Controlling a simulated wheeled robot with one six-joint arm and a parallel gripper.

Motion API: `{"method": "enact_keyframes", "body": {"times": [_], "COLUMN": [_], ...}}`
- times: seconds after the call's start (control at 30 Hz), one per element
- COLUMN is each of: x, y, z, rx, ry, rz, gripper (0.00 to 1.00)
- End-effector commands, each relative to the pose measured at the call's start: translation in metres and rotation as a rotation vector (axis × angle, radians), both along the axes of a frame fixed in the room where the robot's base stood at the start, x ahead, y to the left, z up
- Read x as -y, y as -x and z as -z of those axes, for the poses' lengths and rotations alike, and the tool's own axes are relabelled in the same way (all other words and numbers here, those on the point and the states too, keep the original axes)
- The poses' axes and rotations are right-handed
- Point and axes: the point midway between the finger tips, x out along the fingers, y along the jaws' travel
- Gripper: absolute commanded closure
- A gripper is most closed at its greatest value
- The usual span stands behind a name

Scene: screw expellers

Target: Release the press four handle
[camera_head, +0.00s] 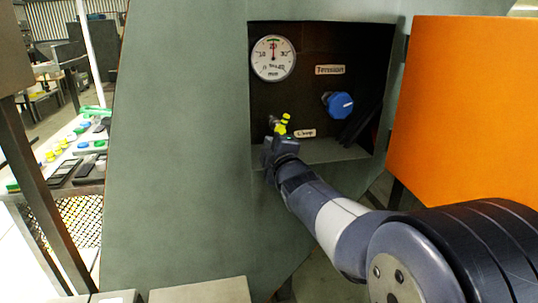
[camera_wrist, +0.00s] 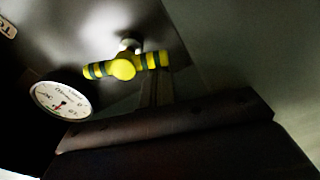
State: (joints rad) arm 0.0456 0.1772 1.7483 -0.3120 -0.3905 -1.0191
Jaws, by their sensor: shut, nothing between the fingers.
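The press handle (camera_head: 282,124) is a yellow bar with dark bands, set low in the dark recess of the grey-green press beside a label reading "Clamp". In the wrist view the handle (camera_wrist: 125,68) shows as a crossbar with a round yellow hub on a pale stem. My gripper (camera_head: 274,133) is at the handle, just in front of it and slightly below. It is shut with nothing held. In the wrist view its dark body fills the bottom and its narrow fingers (camera_wrist: 155,85) point toward the handle's right part. I cannot tell whether they touch it.
A round dial gauge (camera_head: 273,58) sits at the recess's upper left. A blue knob (camera_head: 340,104) is to the right, under a "Tension" label (camera_head: 329,70). An orange panel (camera_head: 462,110) stands at the right.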

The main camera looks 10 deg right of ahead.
Motion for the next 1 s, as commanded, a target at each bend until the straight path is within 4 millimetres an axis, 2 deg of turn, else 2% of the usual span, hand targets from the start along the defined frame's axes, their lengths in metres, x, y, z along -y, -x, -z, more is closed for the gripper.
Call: {"method": "enact_keyframes", "body": {"times": [0.03,0.4,1.0], "x": [0.0009,0.0009,0.0005], "y": [0.0002,0.0001,-0.0001], "z": [0.0059,0.0083,0.0067], "rx": [0.001,0.001,0.001], "ry": [0.038,0.251,0.311], "rz": [0.001,0.0,0.0], "gripper": [1.0,1.0,1.0]}}
